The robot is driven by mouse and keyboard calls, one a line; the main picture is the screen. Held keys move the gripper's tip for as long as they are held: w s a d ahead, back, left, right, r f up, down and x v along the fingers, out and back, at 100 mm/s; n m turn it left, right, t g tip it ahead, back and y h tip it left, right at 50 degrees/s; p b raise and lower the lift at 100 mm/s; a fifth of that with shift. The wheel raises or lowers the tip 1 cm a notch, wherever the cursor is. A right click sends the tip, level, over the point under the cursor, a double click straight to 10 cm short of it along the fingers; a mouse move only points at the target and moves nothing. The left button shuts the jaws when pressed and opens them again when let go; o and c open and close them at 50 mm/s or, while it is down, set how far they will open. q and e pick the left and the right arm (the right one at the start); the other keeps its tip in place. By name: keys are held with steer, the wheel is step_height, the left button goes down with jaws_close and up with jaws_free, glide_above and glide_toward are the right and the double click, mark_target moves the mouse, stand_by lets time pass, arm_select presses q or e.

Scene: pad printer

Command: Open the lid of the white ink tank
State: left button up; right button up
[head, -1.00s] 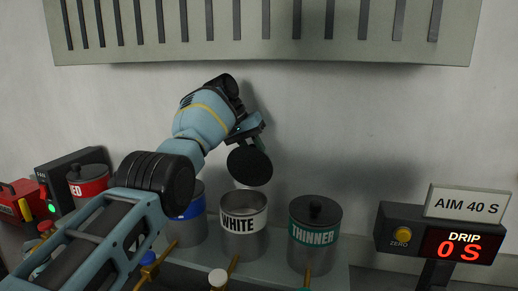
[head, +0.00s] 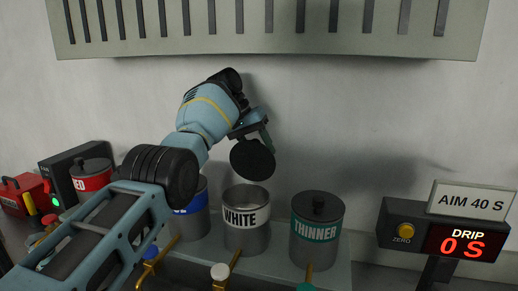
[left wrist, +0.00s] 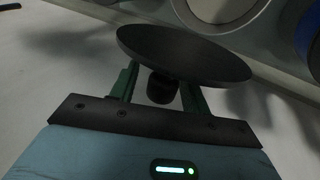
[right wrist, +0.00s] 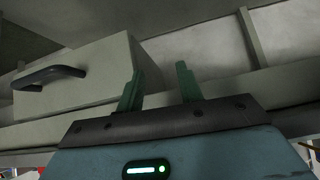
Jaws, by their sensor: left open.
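The white ink tank (head: 246,234) is a grey metal can with a "WHITE" label, and its top is uncovered. Its round black lid (head: 252,160) is tilted above the tank, clear of the rim. My left gripper (head: 254,137) is just above the lid. In the left wrist view the open fingers (left wrist: 160,84) stand on both sides of the lid's black knob (left wrist: 161,89), with gaps showing; the lid disc (left wrist: 185,52) is just beyond the fingertips. My right gripper (right wrist: 159,92) is open and empty, away from the tanks.
The thinner tank (head: 317,247) with its black lid stands to the right; blue (head: 190,224) and red (head: 92,182) tanks stand to the left. A drip display (head: 440,237) is at the right. A box with a handle (right wrist: 85,80) is near my right gripper.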

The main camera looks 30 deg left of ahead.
arm_select(q)
steer(key=shift+v, duration=0.8)
steer(key=s+a, duration=0.1)
steer(key=a+r, duration=0.1)
steer(key=shift+s+a+r, duration=0.35)
steer(key=shift+s, duration=0.05)
steer(key=o, duration=0.6)
steer(key=s+a, duration=0.1)
steer(key=a, duration=0.1)
steer(key=s+a+p, duration=0.1)
steer(key=a, duration=0.1)
steer(key=shift+s, duration=0.35)
steer(key=shift+s+a+f, duration=0.1)
steer(key=shift+s+a, duration=0.5)
steer(key=shift+a, duration=0.35)
steer(key=c, duration=0.6)
steer(key=shift+s+a+f+p, duration=0.1)
steer(key=shift+s+a+p, duration=0.15)
steer(key=shift+a, duration=0.3)
steer(key=shift+s+a+f+p, duration=0.1)
steer(key=shift+s+a, duration=0.2)
steer(key=shift+a, duration=0.3)
arm_select(e)
steer(key=shift+w+d+r+t, duration=0.25)
steer(key=shift+w+r+t, duration=0.05)
steer(key=shift+w+r, duration=0.8)
